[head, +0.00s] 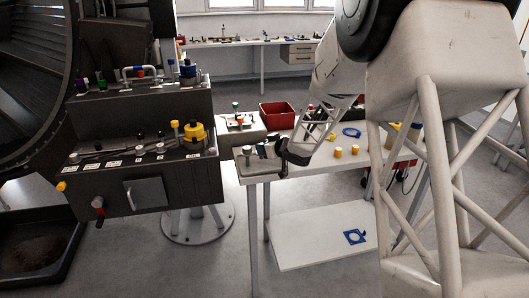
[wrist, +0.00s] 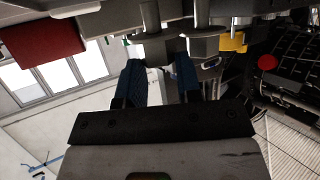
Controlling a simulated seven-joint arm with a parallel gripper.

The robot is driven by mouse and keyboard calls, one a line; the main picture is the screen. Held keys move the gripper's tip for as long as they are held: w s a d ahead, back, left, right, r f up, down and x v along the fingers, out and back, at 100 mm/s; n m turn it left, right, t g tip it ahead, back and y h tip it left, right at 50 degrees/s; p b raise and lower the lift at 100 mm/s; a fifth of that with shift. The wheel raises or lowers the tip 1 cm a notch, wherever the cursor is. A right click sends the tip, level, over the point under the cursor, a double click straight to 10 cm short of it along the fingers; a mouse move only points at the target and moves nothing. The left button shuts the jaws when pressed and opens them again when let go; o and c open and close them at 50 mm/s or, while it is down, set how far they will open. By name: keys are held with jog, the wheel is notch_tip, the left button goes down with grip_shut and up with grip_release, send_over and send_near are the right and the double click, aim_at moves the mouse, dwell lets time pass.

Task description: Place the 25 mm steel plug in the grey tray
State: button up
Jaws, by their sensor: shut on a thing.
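My gripper (head: 283,150) is low over the near left corner of the white table, at the right end of the grey tray (head: 262,171). In the wrist view its two blue-padded fingers (wrist: 159,68) are shut on a grey steel plug (wrist: 157,47), partly hidden between them. I cannot read its size. Small metal pieces stand in the tray left of the gripper, among them one light-topped piece (head: 247,150). I cannot tell whether the held plug touches the tray.
A red bin (head: 278,115) stands behind, and shows in the wrist view (wrist: 42,40). Yellow plugs (head: 338,152) and a blue ring (head: 351,132) lie right on the table. A dark fixture bench (head: 140,185) with a yellow-based part (head: 194,132) stands left, close to the table.

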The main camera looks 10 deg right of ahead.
jog(key=shift+f, duration=1.05)
jog(key=shift+f, duration=0.15)
jog(key=o, duration=1)
jog(key=shift+r, duration=0.2)
jog(key=shift+s+d+r, duration=0.2)
jog(key=shift+s+d, duration=0.05)
jog(key=shift+s, duration=0.15)
jog(key=v, duration=1.1)
jog(key=shift+s+f, duration=0.1)
jog(key=shift+f, duration=0.05)
